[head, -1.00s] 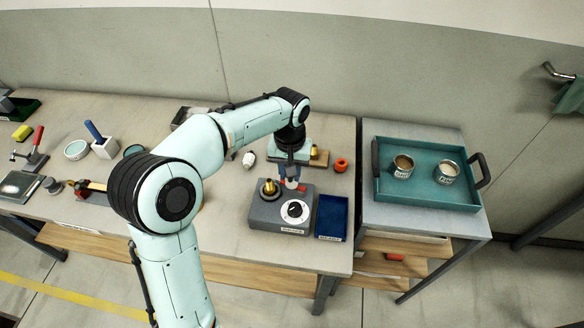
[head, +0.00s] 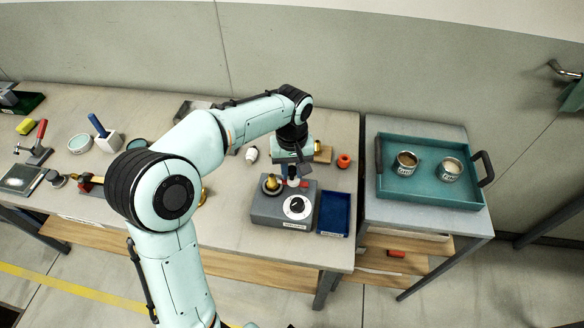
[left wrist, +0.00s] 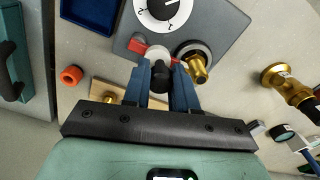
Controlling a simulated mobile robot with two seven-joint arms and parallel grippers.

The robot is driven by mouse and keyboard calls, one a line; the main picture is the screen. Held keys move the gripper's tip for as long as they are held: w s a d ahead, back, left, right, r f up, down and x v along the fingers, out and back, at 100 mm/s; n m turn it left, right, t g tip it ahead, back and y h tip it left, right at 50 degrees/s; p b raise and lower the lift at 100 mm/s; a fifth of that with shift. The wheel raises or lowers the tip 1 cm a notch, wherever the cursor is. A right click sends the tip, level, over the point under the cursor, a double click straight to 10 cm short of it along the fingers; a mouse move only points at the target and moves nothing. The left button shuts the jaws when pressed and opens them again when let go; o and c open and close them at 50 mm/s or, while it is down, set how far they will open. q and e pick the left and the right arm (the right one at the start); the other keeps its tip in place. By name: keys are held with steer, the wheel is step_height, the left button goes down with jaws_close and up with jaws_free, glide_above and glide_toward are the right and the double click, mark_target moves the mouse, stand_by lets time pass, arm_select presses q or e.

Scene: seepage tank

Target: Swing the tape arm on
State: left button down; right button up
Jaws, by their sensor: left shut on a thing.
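A grey box (head: 262,210) with a white dial (head: 297,207) stands near the front right of the bench. A brass fitting (head: 271,184) rises from its top and also shows in the left wrist view (left wrist: 192,65). My left gripper (left wrist: 160,80) is over the box's back edge, beside the brass fitting. Its blue fingers are shut on a small black knob (left wrist: 161,77), with a pale round cap (left wrist: 158,54) just beyond it. A short red bar (left wrist: 139,46) shows beside the cap. The fingers partly hide how these parts join. My right gripper is not in view.
A blue bin (head: 334,212) stands right of the box. An orange ring (head: 343,161) lies behind it. A teal tray (head: 430,195) with two cans stands on the right-hand table. More tools and dishes fill the bench's left side.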

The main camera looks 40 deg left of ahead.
arm_select(q)
steer(key=c, duration=0.9)
jaws_free()
step_height(320, 180, up, 13)
steer(key=p, duration=0.2)
steer(key=shift+r, duration=0.2)
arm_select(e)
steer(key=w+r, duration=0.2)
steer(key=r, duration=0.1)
